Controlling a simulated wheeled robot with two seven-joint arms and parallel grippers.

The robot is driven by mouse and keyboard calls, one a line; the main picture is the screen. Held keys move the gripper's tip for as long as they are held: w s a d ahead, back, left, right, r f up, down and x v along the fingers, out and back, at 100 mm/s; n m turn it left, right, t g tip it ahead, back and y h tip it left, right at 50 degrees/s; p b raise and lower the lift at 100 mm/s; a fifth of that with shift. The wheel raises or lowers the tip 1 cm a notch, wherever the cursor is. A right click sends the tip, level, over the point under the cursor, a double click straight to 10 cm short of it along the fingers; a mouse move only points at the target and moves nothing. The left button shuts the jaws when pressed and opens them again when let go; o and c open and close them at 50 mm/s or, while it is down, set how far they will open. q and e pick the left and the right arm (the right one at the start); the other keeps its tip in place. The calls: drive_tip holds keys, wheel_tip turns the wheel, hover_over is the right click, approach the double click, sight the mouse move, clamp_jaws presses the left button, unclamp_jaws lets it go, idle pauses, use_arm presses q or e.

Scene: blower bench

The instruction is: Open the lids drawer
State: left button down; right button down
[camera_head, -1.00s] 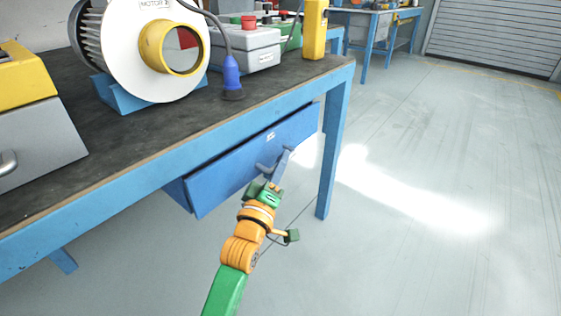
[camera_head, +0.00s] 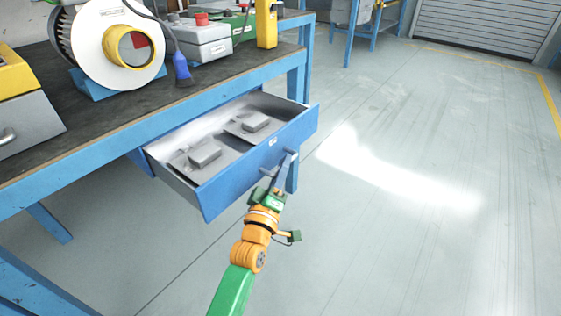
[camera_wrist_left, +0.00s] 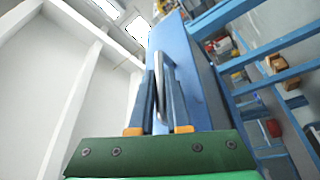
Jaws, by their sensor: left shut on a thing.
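The blue lids drawer (camera_head: 262,163) is pulled well out from under the bench and its inside shows in the head view. Two grey lids (camera_head: 205,153) and (camera_head: 255,122) lie in it, one towards each end. My left gripper (camera_head: 284,163) is at the drawer front, shut on the drawer's handle. In the left wrist view the silvery handle bar (camera_wrist_left: 158,82) runs between the two fingers, with the blue drawer front (camera_wrist_left: 190,75) behind it. The fingers partly hide the handle in the head view. My right gripper is not in view.
On the bench top (camera_head: 110,105) stand a white round blower housing (camera_head: 92,50) with a yellow ring, a blue brush (camera_head: 181,68), a grey box (camera_head: 203,42) and a yellow device (camera_head: 266,24). A grey and yellow case (camera_head: 30,115) is at left. The floor at right is clear.

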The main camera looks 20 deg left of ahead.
use_arm(q)
drive_tip(key=shift+s+d, duration=0.1)
drive_tip(key=shift+d, duration=0.1)
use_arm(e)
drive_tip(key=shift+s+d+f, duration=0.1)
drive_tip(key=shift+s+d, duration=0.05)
use_arm(q)
drive_tip(key=c, duration=0.9)
unclamp_jaws()
drive_tip(key=p+v, duration=0.1)
drive_tip(key=v, duration=0.6)
drive_tip(key=shift+p, duration=0.3)
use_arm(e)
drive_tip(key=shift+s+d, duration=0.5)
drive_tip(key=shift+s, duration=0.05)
